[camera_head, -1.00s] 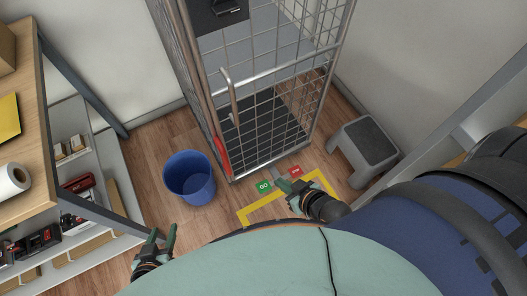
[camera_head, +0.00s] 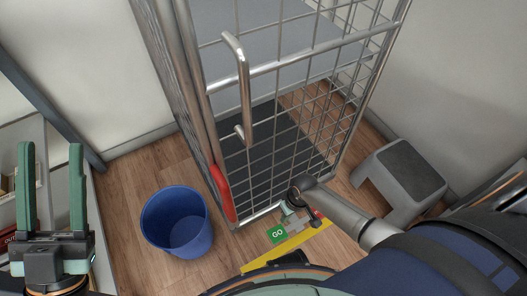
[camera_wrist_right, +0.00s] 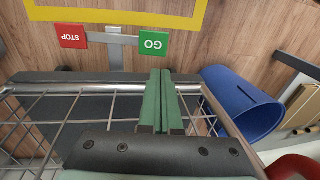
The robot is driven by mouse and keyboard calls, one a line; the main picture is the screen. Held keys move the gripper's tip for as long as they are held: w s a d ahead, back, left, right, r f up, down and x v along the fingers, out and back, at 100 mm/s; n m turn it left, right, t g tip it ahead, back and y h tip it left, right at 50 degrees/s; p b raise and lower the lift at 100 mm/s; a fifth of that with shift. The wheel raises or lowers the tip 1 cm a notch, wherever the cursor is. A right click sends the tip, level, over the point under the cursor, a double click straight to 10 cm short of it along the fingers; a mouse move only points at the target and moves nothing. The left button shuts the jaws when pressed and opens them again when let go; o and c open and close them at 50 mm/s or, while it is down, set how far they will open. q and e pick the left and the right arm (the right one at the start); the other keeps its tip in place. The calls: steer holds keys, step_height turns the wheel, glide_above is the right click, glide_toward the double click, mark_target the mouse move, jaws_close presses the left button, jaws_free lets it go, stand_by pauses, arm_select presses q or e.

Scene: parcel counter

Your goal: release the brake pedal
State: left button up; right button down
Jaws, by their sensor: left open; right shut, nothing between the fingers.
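The brake pedal shows at the foot of the cage trolley (camera_head: 250,90) as a green GO pad (camera_head: 278,234) and a red STOP pad (camera_head: 317,215), mostly hidden by my right arm in the head view. In the right wrist view the GO pad (camera_wrist_right: 154,43) and STOP pad (camera_wrist_right: 71,37) appear upside down, joined by a grey bracket (camera_wrist_right: 115,47). My right gripper (camera_wrist_right: 160,72) is shut and empty, its fingertips pointing at the GO pad; I cannot tell whether they touch. My left gripper (camera_head: 51,148) is open and empty, far left.
A blue bin (camera_head: 177,222) stands on the floor left of the trolley. A grey step stool (camera_head: 402,180) stands to the right. Yellow floor tape (camera_head: 290,246) lies in front of the pedal. The trolley has a red handle piece (camera_head: 222,190) on its left upright.

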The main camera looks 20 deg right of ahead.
arm_select(q)
steer(key=m+h, duration=0.1)
steer(key=s+r+h, duration=0.1)
steer(key=shift+d+m+h+b, duration=0.1)
steer(key=shift+m+h+b, duration=0.2)
steer(key=shift+m+b, duration=0.1)
arm_select(e)
steer(key=shift+w+d+f+g, duration=0.2)
steer(key=shift+w+f, duration=0.1)
steer(key=shift+f, duration=0.2)
steer(key=shift+w+d+f+g, duration=0.1)
steer(key=shift+w+d+f, duration=0.15)
steer(key=shift+f, duration=0.2)
arm_select(q)
steer(key=shift+f, duration=0.15)
arm_select(e)
steer(key=shift+f, duration=0.1)
steer(key=b, duration=0.9)
glide_toward(276, 234)
steer(key=f, duration=0.5)
steer(key=shift+s+a+f, duration=0.1)
steer(key=shift+a, duration=0.3)
steer(key=shift+a+f+b, duration=0.15)
steer(key=shift+f+b, duration=0.3)
steer(key=shift+f, duration=0.25)
arm_select(q)
step_height(276, 234, down, 11)
steer(key=d+g, duration=0.1)
steer(key=shift+w+d, duration=0.15)
steer(key=shift+w, duration=0.05)
